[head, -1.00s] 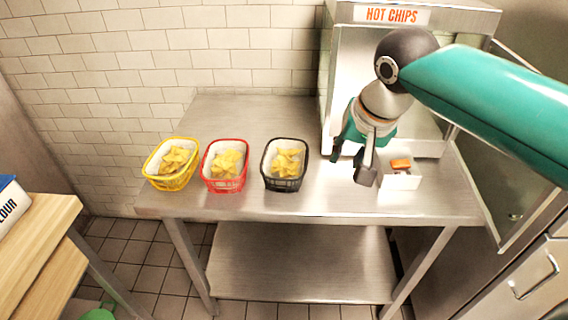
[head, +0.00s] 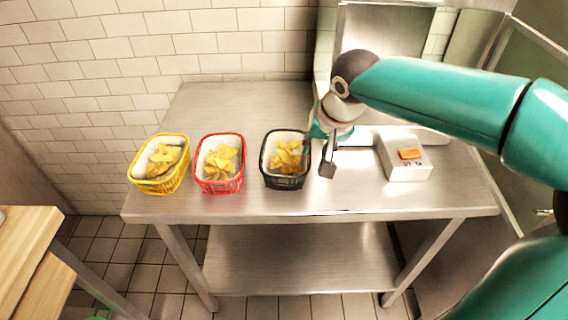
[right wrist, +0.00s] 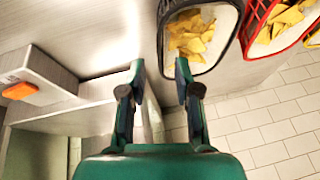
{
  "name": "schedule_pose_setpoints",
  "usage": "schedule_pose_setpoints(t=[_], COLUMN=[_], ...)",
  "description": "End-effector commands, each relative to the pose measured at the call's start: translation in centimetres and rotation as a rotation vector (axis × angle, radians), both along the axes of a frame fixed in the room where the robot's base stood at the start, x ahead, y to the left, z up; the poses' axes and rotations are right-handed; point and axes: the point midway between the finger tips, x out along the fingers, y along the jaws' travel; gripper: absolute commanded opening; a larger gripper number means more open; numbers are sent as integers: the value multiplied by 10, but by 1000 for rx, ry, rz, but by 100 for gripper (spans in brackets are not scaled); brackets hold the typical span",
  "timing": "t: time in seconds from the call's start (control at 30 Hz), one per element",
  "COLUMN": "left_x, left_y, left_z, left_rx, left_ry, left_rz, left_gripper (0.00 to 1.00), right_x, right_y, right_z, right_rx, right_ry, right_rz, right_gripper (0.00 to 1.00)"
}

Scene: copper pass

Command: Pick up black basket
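The black basket (head: 285,182) stands upright on the steel table and holds yellow chips in a white liner. It also shows in the right wrist view (right wrist: 210,72). My right gripper (head: 319,158) is just right of the basket, close to its right rim. In the right wrist view my right gripper (right wrist: 159,68) has its fingers apart with nothing held between them. One fingertip overlaps the basket's rim there; I cannot tell whether it touches. My left gripper is not in view.
A red basket (head: 222,186) and a yellow basket (head: 161,187) of chips stand left of the black one. A white box (head: 407,172) with an orange button is to the right. A steel cabinet stands behind. The steel table (head: 235,105) is clear behind the baskets.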

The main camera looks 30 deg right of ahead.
Motion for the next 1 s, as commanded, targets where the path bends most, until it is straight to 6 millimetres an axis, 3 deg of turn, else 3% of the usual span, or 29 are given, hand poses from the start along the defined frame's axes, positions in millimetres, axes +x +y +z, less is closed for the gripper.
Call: schedule_pose_setpoints(t=[0.37,0.63,0.93,1.0], left_x=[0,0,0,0], left_y=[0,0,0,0], left_z=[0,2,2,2], left_rx=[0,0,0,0], left_ry=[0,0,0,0], left_rz=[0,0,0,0], left_gripper=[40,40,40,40], right_x=[12,27,29,29], right_y=[-4,-7,-8,-8], right_z=[-29,-61,-65,-65], right_rx=[0,1,1,1], right_ry=[4,2,0,0], right_rz=[-4,-3,-3,-3], right_gripper=[32,32,32,21])
